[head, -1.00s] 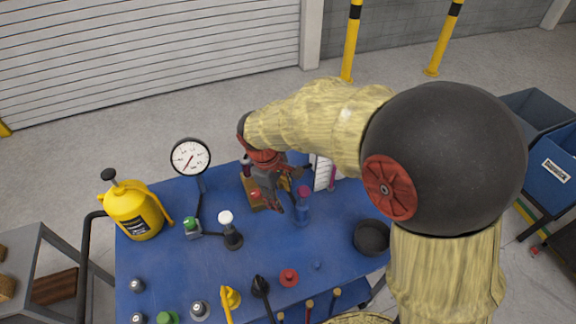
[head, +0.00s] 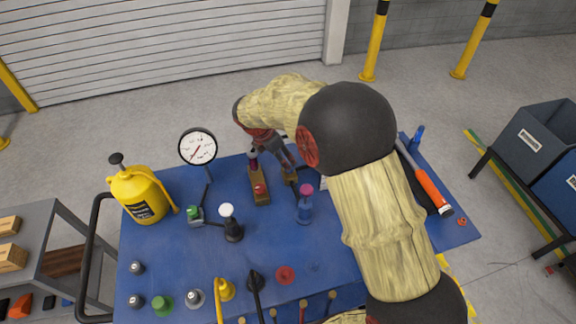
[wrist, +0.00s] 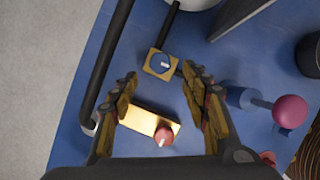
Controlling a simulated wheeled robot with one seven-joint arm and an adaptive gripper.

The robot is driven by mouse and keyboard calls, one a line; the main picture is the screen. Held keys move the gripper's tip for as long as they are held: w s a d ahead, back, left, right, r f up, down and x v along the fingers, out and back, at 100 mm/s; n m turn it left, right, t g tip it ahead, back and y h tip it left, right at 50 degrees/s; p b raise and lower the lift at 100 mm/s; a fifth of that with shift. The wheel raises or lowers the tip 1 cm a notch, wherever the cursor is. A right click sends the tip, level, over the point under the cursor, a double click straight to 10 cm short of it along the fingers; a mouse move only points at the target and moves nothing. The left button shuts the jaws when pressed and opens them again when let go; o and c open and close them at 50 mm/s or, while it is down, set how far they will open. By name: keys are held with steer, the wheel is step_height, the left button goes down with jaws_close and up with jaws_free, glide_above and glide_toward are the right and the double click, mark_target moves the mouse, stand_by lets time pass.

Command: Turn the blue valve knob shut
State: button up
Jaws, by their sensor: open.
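A round blue knob (wrist: 160,64) with a white mark sits on a square brass base in the wrist view. I take it to be the valve knob. It shows between and slightly beyond my fingertips, apparently untouched. My gripper (wrist: 159,76) is open and empty, pointing down over the bench. In the head view my gripper (head: 272,165) is above the back of the blue bench (head: 160,240), and a brass piece (head: 290,176) shows beside its right finger; the blue knob itself cannot be made out there.
A brass block with a red knob (head: 260,190) lies close below my fingers. A blue post with a magenta ball (head: 304,207) stands to the right. A gauge (head: 198,147), yellow sprayer (head: 143,194) and white-topped lever (head: 231,222) stand left. An orange-handled tool (head: 431,191) lies right.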

steer(key=b+x, duration=0.1)
steer(key=x, duration=0.6)
steer(key=shift+r, duration=0.1)
steer(key=shift+c, duration=1.2)
steer(key=c, duration=0.9)
